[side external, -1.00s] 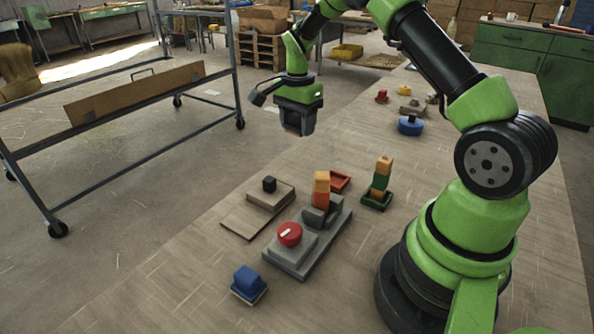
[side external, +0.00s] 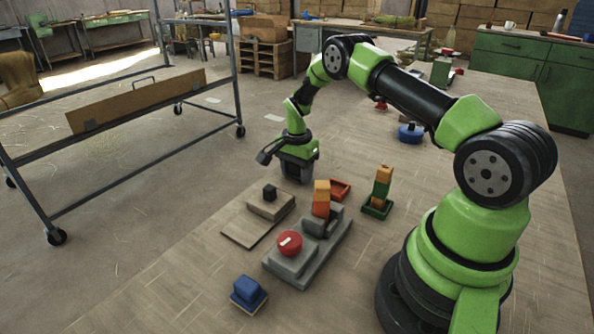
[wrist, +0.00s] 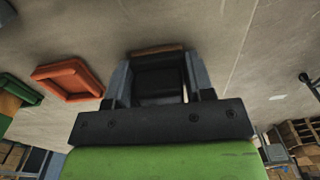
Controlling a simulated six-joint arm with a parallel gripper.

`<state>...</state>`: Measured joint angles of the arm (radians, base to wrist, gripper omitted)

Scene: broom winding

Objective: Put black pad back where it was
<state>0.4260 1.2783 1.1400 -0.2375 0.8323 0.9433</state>
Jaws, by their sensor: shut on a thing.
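My gripper (side external: 297,176) is low over the far left part of the table, beyond the wooden board. In the wrist view, its fingers (wrist: 160,82) are closed on the sides of a dark block, the black pad (wrist: 158,80). A brown strip shows at the pad's far edge. In the side view the pad is hard to tell from the dark gripper, and I cannot tell whether it touches the table. A small black cube (side external: 269,191) stands on a wooden block near my gripper.
A grey base with a red knob (side external: 289,242) and an orange stack (side external: 321,198) stands nearer. The red-orange tray (side external: 341,189) and a green-tray stack (side external: 381,188) are to the right. A blue block (side external: 248,289) is in front. Bare table lies beyond the gripper.

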